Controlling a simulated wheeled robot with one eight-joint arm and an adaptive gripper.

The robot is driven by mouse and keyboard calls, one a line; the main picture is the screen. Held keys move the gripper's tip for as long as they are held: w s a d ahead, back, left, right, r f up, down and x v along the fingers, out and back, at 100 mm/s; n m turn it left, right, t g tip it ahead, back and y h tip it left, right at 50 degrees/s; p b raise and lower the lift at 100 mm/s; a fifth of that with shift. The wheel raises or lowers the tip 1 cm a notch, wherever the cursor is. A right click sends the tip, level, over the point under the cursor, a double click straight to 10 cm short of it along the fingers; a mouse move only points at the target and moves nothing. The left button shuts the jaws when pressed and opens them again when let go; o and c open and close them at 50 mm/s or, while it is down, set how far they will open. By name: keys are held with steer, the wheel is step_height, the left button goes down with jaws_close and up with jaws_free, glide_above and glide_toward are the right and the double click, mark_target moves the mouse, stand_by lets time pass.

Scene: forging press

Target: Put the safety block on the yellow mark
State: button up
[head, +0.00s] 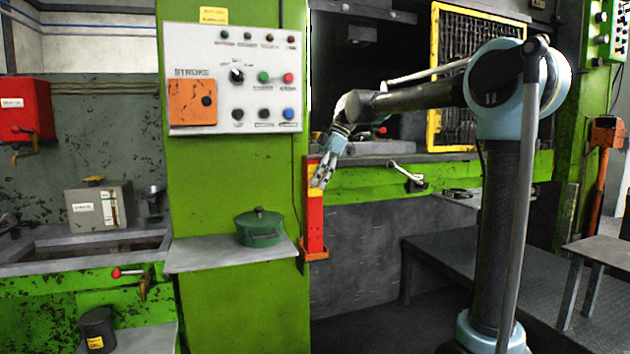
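The safety block (314,220) is a long red bar with yellow bands. It stands upright in an orange holder (303,252) on the right edge of the green press column. My gripper (322,182) points down at the block's upper end and overlaps it in the picture. I cannot tell whether the fingers touch the block or how far they are parted. No yellow mark on the press bed can be made out; my arm and the dark interior hide part of that area.
A yellow-framed mesh guard (435,75) stands at the press opening behind my arm. A lever handle (405,175) sticks out from the green front beam. A green pot (260,228) sits on the shelf left of the block. A control panel (233,80) is above it.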

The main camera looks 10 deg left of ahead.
steer(key=v, duration=1.7)
steer(key=shift+r, duration=0.25)
steer(key=shift+w, duration=0.1)
